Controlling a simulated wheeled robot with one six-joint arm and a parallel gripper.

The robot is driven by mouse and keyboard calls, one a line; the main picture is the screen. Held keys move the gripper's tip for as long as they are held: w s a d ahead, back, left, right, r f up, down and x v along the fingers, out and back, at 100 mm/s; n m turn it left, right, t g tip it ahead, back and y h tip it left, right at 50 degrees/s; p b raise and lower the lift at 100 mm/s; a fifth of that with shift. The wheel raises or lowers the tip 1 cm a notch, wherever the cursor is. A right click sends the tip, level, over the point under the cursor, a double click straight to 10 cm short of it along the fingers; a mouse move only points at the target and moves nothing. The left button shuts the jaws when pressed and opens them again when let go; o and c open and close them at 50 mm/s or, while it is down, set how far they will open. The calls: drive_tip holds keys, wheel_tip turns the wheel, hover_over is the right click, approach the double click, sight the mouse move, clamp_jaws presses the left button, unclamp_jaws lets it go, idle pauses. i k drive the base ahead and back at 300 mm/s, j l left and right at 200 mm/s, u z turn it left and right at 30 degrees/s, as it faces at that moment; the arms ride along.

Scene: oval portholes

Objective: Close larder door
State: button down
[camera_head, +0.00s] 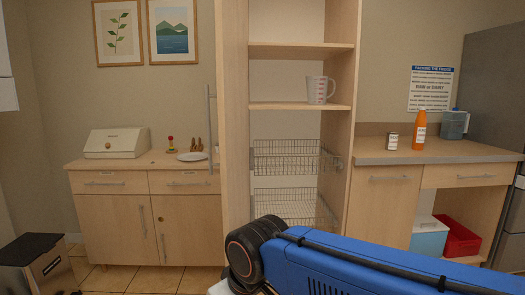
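The larder (341,140) is a tall pale wood cabinet in the middle of the head view, with its front open. Its door (235,120) stands swung out at the cabinet's left side, seen nearly edge-on. A long vertical metal handle (209,130) sticks out from the door's left face. My blue arm crosses the lower right, with a dark round joint in front of the larder's bottom. My gripper is not in view. The lower part of the larder is hidden behind my arm.
Inside the larder are a mug (320,90) on a shelf and wire baskets (295,158). A sideboard (120,210) stands left and a counter (425,152) right. Tiled floor (140,280) shows before the sideboard.

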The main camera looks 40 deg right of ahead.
sight(231, 22)
drive_tip(key=i+j+z, duration=0.25)
drive_tip(key=z, duration=0.2)
drive_tip(key=i+j+z, duration=0.15)
drive_tip(key=j+z, duration=0.3)
drive_tip(key=i+j+z, duration=0.1)
drive_tip(key=j+z, duration=0.35)
drive_tip(key=k+j, duration=0.15)
drive_tip(key=k, duration=0.25)
drive_tip(key=k+j, duration=0.1)
drive_tip(key=k, duration=0.3)
